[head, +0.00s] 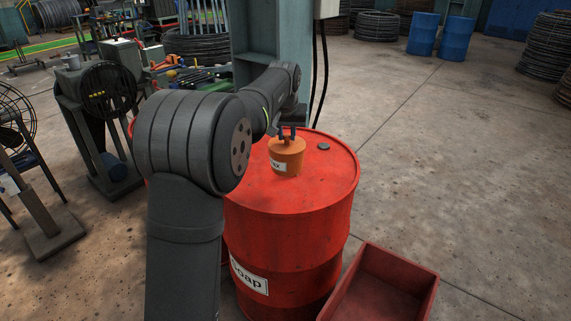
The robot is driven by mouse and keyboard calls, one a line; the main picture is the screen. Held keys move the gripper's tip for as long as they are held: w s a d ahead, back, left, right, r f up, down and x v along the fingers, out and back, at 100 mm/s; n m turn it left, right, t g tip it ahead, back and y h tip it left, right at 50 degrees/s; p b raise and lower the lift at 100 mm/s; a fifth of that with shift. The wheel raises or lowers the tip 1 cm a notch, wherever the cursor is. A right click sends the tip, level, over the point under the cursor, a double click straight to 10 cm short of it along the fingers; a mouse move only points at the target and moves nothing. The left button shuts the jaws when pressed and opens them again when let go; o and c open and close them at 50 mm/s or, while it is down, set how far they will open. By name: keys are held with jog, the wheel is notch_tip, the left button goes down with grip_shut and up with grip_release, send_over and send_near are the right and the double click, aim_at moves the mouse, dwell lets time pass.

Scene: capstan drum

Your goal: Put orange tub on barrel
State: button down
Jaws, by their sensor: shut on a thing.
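The orange tub (288,160) is upright at the top of the red barrel (305,235), near the middle of the lid. My gripper (287,134) comes down from above and is shut on the top of the tub. The barrel stands upright with a white label reading "oap" in the visible part. My arm hides the barrel's left side.
A dark cap (323,146) sits on the lid right of the tub. A red open bin (385,285) stands at the barrel's lower right. A grey-green column (275,50) rises behind the barrel. Fans and a cluttered bench are at left.

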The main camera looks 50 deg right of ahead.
aim_at(291, 144)
jog(key=s+d+m, duration=0.2)
jog(key=s+d, duration=0.1)
jog(key=s, duration=0.7)
jog(key=w+f, duration=0.2)
jog(key=w, duration=0.1)
jog(key=w+d+f, duration=0.1)
jog(key=w+f, duration=0.1)
jog(key=w, duration=0.2)
jog(key=w+f, duration=0.2)
jog(key=w, duration=0.2)
jog(key=shift+w+d+f, duration=0.2)
jog(key=shift+f, duration=2.15)
jog(key=c, duration=1.2)
grip_release()
jog(key=shift+f+g, duration=0.1)
jog(key=shift+g, duration=0.2)
jog(key=shift+c, duration=0.2)
jog(key=v, duration=1.2)
jog(key=shift+a, duration=0.2)
